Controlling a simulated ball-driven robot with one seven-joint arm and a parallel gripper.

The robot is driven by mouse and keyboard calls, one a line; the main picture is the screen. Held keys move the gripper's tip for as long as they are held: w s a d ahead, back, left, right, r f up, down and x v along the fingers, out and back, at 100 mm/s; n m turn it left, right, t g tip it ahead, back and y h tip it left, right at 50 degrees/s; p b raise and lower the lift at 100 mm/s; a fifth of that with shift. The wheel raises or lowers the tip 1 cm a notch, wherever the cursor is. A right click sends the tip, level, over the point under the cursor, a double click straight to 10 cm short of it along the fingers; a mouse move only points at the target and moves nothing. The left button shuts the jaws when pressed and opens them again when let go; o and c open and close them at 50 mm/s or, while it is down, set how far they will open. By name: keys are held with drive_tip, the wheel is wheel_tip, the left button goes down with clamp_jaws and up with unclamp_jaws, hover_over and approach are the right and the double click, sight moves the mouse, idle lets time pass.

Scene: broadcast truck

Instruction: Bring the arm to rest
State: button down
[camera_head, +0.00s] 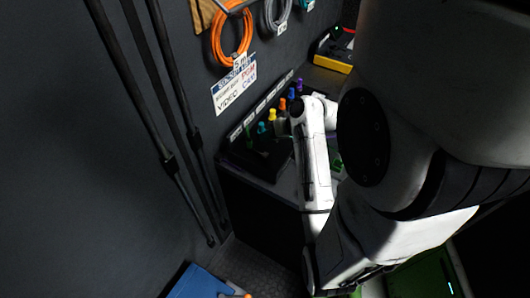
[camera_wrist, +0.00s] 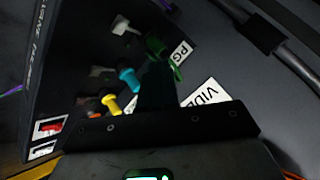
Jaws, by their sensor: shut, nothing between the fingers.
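My white arm (camera_head: 316,160) reaches over a dark counter in the head view, bent beside a black rack of coloured pegs. My gripper (camera_wrist: 158,68) shows in the wrist view as a dark narrow shape, with its fingers shut and nothing between them. In the head view I cannot make out the gripper; parts of my arm cover that area. In the wrist view the fingers lie in front of the peg area, and I cannot tell whether they touch anything.
The black rack (camera_head: 262,161) carries several coloured pegs, among them a yellow one (camera_wrist: 110,104) and a cyan one (camera_wrist: 127,79). An orange cable coil (camera_head: 216,46) hangs on the wall above a label sign (camera_head: 233,88). Dark poles (camera_head: 168,160) stand left. A blue object (camera_head: 198,283) lies low.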

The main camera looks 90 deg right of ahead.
idle(0.4)
drive_tip(key=w+a+f+n+g+y+b, duration=0.1)
drive_tip(key=w+a+f+n+y, duration=0.25)
drive_tip(key=w+a, duration=0.4)
drive_tip(key=a+f+n+g+b, duration=0.1)
drive_tip(key=a+f+n+g, duration=0.2)
drive_tip(key=a, duration=0.8)
drive_tip(key=a+f+n+g+b, duration=0.2)
drive_tip(key=a+n, duration=0.4)
drive_tip(key=a, duration=0.6)
drive_tip(key=shift+w+f+g, duration=0.3)
drive_tip(key=shift+f+g, duration=0.4)
drive_tip(key=shift+f, duration=0.05)
